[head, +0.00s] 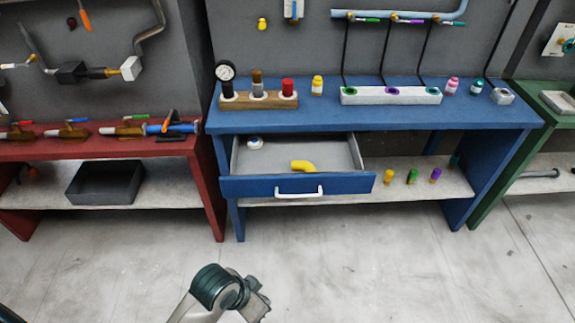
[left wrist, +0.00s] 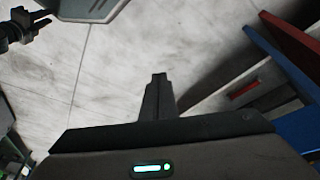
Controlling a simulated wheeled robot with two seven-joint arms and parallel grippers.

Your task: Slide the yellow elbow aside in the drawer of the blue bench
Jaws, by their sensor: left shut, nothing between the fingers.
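The drawer (head: 340,186) of the blue bench (head: 400,115) is pulled open and has a white handle (head: 299,194).
A gauge (head: 226,78), a wooden block with several plugs and a white block (head: 390,96) stand on the bench top. Several small coloured bottles stand on the lower shelf, right of the drawer. A red bench (head: 100,146) is close at left. The floor (head: 400,260) in front is clear.

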